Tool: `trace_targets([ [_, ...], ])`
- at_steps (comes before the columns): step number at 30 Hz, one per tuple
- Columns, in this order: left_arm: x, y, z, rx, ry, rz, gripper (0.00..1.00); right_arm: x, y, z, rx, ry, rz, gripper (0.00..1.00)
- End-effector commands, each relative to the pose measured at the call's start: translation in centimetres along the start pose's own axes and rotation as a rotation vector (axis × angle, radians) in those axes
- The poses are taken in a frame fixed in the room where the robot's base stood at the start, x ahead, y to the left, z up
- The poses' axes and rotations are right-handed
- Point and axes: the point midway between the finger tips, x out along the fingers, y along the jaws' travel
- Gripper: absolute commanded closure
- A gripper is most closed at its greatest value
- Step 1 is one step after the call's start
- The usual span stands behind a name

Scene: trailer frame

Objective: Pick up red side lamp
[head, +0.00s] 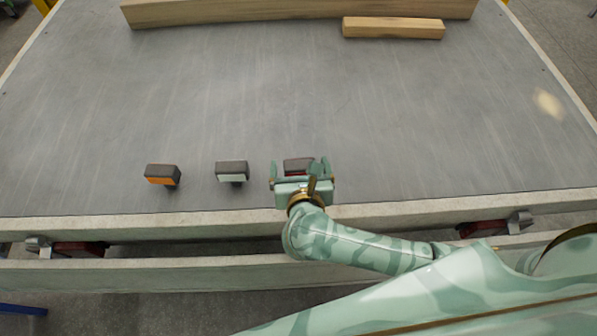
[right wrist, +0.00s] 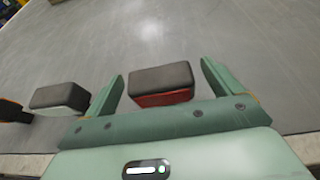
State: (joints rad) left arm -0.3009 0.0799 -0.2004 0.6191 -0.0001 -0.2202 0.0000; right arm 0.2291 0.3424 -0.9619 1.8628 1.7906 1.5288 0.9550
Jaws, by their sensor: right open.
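The red side lamp (head: 298,166) is a small dark block with a red face on the near part of the grey trailer bed. In the right wrist view the red side lamp (right wrist: 161,86) lies between the two fingers, with gaps on both sides. My right gripper (head: 301,168) is open around it, and its palm hides part of the red face in the head view. The open fingers of the right gripper (right wrist: 162,80) also show in the right wrist view. My left gripper is not in view.
A white-faced lamp (head: 231,170) and an orange-faced lamp (head: 162,175) stand to the left of the red one. A long wooden beam (head: 260,12) and a short wooden block (head: 393,28) lie at the back. The bed's pale front edge (head: 130,227) is near. The middle is clear.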

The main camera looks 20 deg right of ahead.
Motion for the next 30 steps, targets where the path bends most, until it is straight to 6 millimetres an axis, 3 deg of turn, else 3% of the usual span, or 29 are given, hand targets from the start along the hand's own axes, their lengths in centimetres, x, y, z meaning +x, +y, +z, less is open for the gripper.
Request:
trace_targets([
  [8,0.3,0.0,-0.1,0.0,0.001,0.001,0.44,0.6,0.0,0.0,0.001,0.001,0.001,0.09],
  [14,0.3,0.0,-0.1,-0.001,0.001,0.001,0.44,0.6,0.0,0.0,0.001,0.001,0.0,0.59],
  [15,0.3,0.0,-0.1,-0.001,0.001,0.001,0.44,0.6,0.0,0.0,0.001,0.001,0.0,0.62],
  [24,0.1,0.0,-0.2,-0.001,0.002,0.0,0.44,0.5,0.0,0.3,0.002,0.0,0.001,0.62],
  [30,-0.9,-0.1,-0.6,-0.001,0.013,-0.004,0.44,-0.4,0.1,2.5,0.006,-0.004,0.001,0.62],
])
